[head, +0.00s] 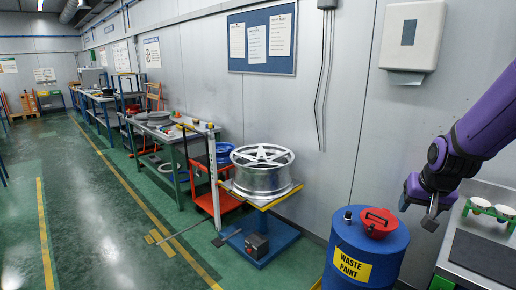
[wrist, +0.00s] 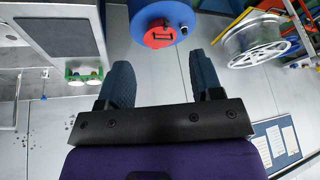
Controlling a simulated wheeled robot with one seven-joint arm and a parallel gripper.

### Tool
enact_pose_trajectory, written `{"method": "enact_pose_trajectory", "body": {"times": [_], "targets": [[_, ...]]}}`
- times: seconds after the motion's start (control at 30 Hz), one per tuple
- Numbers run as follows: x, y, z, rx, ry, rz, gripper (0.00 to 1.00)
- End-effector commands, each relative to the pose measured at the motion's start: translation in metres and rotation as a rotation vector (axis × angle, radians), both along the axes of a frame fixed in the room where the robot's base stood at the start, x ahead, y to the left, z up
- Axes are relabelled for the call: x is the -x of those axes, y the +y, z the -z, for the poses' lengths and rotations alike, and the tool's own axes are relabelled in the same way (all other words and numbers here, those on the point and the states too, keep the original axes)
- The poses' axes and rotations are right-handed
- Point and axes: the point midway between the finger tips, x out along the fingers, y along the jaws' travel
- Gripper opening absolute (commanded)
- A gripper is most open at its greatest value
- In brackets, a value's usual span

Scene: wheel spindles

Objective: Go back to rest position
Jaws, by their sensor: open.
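My purple arm reaches in from the right in the head view, and my gripper (head: 428,210) hangs above the gap between the blue drum and the bench at the right. In the wrist view my gripper (wrist: 162,88) shows two dark fingers spread apart with nothing between them. The silver wheel (head: 263,170) lies flat on a stand at the middle of the head view, well left of my gripper. The wheel also shows at the upper right of the wrist view (wrist: 254,41).
The blue waste paint drum (head: 345,235) with a red lid (head: 379,222) stands just left of my gripper. A bench (head: 455,240) with a dark mat (head: 487,257) is at the right. A red cart (head: 208,197) and worktables line the wall. The green floor aisle at left is clear.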

Motion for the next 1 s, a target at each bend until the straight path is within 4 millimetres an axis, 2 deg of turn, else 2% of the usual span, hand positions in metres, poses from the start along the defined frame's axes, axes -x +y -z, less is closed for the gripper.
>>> {"method": "enact_pose_trajectory", "body": {"times": [0.03, 0.2, 0.5, 0.8, 1.0], "targets": [[0.006, 0.011, -0.016, 0.004, -0.01, -0.029, 0.6], [0.034, 0.043, -0.056, 0.011, -0.015, -0.115, 0.6], [0.098, 0.089, -0.112, 0.035, -0.023, -0.262, 0.6], [0.167, 0.118, -0.144, 0.066, -0.029, -0.383, 0.6], [0.189, 0.123, -0.149, 0.076, -0.026, -0.418, 0.6]]}}
